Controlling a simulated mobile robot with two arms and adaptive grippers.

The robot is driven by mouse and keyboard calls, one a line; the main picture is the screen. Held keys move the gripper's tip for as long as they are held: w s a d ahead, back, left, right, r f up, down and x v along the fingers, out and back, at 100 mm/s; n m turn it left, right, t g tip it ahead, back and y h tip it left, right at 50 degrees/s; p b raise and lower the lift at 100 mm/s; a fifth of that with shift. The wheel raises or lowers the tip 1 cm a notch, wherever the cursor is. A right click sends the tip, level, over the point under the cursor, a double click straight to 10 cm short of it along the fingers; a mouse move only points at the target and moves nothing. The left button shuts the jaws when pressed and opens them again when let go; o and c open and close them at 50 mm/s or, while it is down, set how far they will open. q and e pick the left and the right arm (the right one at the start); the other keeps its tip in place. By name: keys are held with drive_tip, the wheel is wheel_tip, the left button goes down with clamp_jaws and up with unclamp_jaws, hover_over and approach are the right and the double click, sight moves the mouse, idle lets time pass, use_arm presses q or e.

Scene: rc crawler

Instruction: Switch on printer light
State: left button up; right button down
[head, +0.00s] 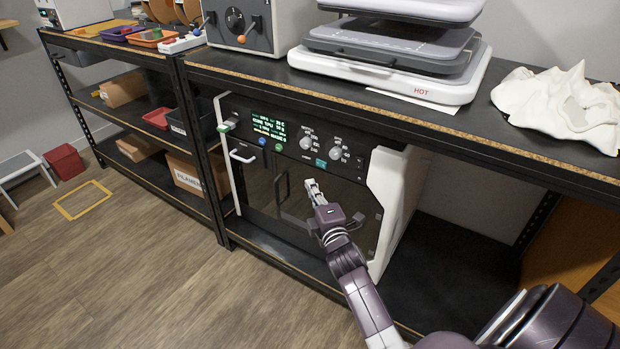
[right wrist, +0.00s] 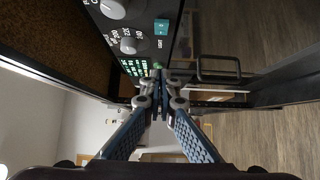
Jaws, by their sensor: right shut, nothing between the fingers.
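The printer (head: 385,205) stands on the shelf under the bench top, with a dark front door and a black control panel above it. The panel has a green-lit display (head: 268,125), pale knobs (head: 305,143) and a small teal button (head: 321,163). The teal button also shows near the top of the right wrist view (right wrist: 161,27). My right gripper (head: 311,183) is shut and empty, in front of the door just below the panel. In the right wrist view its fingertips (right wrist: 160,76) meet near the green display. I cannot tell whether they touch the printer. My left gripper is out of view.
The bench's front edge (head: 430,132) overhangs the printer. A white press marked HOT (head: 440,92) and a crumpled white cloth (head: 560,105) are on top. The floor in front (head: 150,270) is clear.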

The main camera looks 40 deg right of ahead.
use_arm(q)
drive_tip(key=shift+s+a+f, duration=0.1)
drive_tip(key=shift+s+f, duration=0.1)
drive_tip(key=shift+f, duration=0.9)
use_arm(e)
drive_tip(key=s+a, duration=0.1)
drive_tip(key=s, duration=0.2)
drive_tip(key=s+a, duration=0.1)
drive_tip(key=shift+s+a+r, duration=0.1)
drive_tip(key=shift+s+a, duration=0.05)
drive_tip(key=shift+a, duration=0.2)
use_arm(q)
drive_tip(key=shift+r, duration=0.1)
